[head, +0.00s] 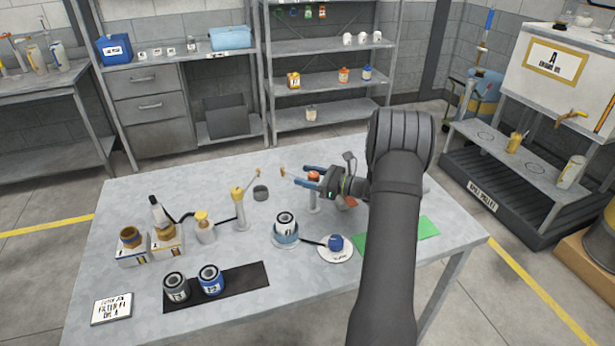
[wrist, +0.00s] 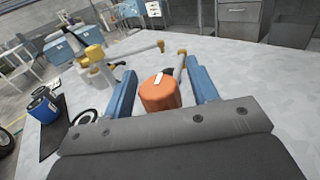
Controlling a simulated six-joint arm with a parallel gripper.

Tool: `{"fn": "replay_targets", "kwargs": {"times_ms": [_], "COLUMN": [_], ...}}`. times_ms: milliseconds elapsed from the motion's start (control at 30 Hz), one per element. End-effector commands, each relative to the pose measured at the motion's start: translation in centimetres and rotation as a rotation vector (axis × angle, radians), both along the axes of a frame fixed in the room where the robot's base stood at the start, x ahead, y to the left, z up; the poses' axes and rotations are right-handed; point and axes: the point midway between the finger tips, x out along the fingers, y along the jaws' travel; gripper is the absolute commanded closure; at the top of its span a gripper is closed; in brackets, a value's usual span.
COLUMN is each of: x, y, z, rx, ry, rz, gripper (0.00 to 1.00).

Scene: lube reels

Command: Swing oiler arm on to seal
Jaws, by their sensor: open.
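A grey post with an orange cap (head: 314,176) stands on the table. A thin arm (head: 291,177) reaches left from it to a small brown tip. My gripper (head: 300,175) is open, with one blue finger on each side of the cap. In the wrist view the orange cap (wrist: 160,93) sits between the fingers, with gaps at both sides. A second post with a yellow cap (head: 238,192) stands to the left, its arm (head: 250,180) pointing up and right. A white canister (head: 286,222) stands in a blue-grey dish; I cannot clearly make out a seal on it.
A short dark grey cylinder (head: 261,192) sits between the posts. A blue knob (head: 336,242) on a white plate, a green mat (head: 405,236), and a black mat (head: 245,283) with two cans lie nearer. A yellow-topped bottle (head: 203,228) stands left.

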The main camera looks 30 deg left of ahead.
Motion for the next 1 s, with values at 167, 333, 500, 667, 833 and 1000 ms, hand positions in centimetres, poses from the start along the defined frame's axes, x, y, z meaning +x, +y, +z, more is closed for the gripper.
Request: {"fn": "replay_targets", "kwargs": {"times_ms": [167,333,500,667,833,1000], "x": [0.0,-0.01,0.0,-0.01,-0.04,-0.12], "y": [0.21,0.18,0.17,0.16,0.14,0.11], "z": [-0.01,-0.02,-0.02,-0.03,-0.06,-0.14], "rx": [0.0,0.0,0.0,0.0,0.0,-0.001], "ry": [0.0,0.001,0.001,0.001,0.0,0.0], "rz": [-0.001,-0.001,-0.001,0.0,0.022,0.094], "gripper": [0.47,0.56,0.9,1.0,1.0,1.0]}}
